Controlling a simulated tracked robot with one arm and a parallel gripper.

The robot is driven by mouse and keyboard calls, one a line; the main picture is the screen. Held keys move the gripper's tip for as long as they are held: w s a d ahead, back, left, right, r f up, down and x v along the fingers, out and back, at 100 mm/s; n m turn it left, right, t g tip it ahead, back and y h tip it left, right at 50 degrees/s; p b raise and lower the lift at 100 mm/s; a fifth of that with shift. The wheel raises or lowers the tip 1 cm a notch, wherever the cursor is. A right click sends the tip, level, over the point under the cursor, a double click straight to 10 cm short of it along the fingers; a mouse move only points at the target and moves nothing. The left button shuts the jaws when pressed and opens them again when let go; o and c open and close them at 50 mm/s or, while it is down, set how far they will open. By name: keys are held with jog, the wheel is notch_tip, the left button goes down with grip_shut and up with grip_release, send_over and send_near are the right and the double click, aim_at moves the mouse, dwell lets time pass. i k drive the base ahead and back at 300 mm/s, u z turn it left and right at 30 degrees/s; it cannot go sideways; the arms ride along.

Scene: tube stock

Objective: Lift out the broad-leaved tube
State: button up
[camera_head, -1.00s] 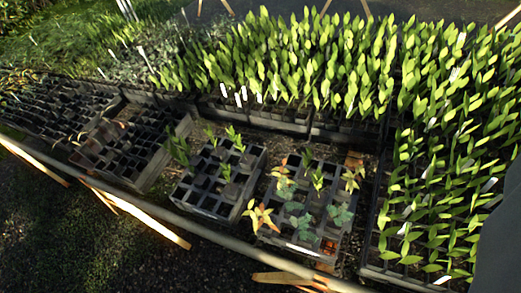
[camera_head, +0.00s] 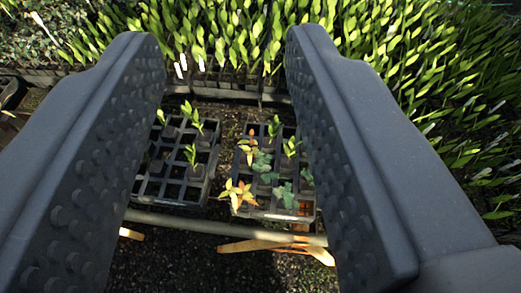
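My gripper (camera_head: 222,48) is open and empty. Its two dark, studded fingers stand large at the left and right of the view. Between them, lower down, are two dark tube trays. The right tray (camera_head: 240,208) holds several plants: blue-green, broad, lobed leaves (camera_head: 285,195), a yellow-orange plant (camera_head: 238,193) at the front left, and upright green shoots (camera_head: 291,148). The left tray (camera_head: 170,200) holds a few green shoots (camera_head: 191,154) and several empty cells. The right finger hides part of the right tray. I cannot tell for certain which plant is the broad-leaved tube.
Dense green seedlings (camera_head: 235,40) fill the back, with more at the right (camera_head: 455,110). White labels (camera_head: 180,68) stand behind the left tray. A pale rail (camera_head: 180,220) runs along the front, with wooden pieces (camera_head: 255,244) below it. Dark soil lies in front.

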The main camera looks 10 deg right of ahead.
aim_at(269, 143)
jog(key=u, duration=0.1)
jog(key=i, duration=1)
jog(key=z, duration=0.05)
